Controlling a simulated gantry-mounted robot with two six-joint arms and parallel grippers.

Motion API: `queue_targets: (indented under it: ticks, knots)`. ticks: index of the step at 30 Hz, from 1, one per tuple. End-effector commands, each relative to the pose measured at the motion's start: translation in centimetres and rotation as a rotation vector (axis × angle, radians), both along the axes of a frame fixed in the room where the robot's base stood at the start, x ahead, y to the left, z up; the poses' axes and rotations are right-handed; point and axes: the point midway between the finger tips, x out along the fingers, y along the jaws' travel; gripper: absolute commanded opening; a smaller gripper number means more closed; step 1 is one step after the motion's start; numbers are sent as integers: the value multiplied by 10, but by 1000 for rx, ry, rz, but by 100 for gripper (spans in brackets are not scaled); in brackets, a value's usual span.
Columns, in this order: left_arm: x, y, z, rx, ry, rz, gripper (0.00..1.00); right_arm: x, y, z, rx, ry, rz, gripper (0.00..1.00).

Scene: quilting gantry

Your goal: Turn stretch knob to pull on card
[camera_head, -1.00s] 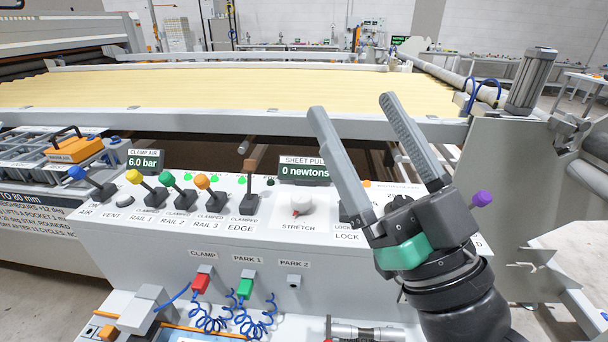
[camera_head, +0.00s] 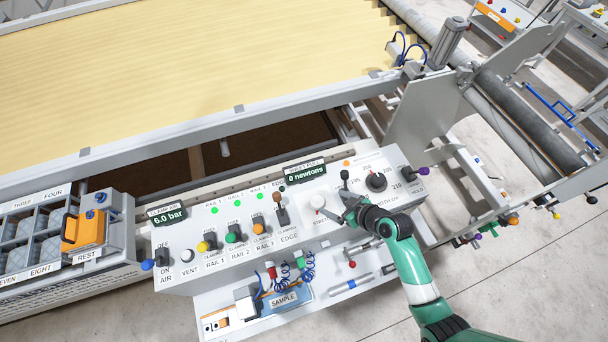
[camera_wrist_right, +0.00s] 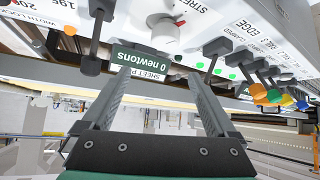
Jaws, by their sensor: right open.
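The stretch knob (camera_head: 317,201) is a white round knob on the sloping white panel. It also shows in the right wrist view (camera_wrist_right: 164,36), with a red mark on it, just beyond the fingertips. The sheet-pull display (camera_head: 306,174) reads 0 newtons. My right gripper (camera_head: 335,208) is beside the knob on its right in the head view. In the wrist view its open, empty fingers (camera_wrist_right: 159,76) are spread, with the knob ahead between their lines and apart from them. A blue card or pad marked SAMPLE (camera_head: 284,300) lies on the lower ledge. My left gripper is out of view.
A black lever (camera_head: 344,180) and a black dial (camera_head: 376,182) stand close right of the knob. The brown edge lever (camera_head: 279,207) and several coloured clamp levers stand to its left. Coiled blue hoses (camera_head: 284,276) hang below. The clamp-air display (camera_head: 168,215) reads 6.0 bar.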

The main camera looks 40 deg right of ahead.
Motion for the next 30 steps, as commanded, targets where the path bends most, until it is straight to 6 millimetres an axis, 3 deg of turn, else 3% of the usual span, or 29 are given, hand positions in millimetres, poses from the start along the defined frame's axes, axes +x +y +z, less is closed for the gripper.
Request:
queue_targets:
  ticks: [1,2,10,24,30]
  knots:
    - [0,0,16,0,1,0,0,-10,1,5,11,26,-2,93]
    - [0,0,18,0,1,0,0,-14,2,2,16,36,-1,93]
    - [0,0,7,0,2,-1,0,-15,4,-13,20,47,2,93]
    - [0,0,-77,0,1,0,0,47,8,-79,19,44,4,93]
    - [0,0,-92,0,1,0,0,63,8,-89,20,44,2,93]
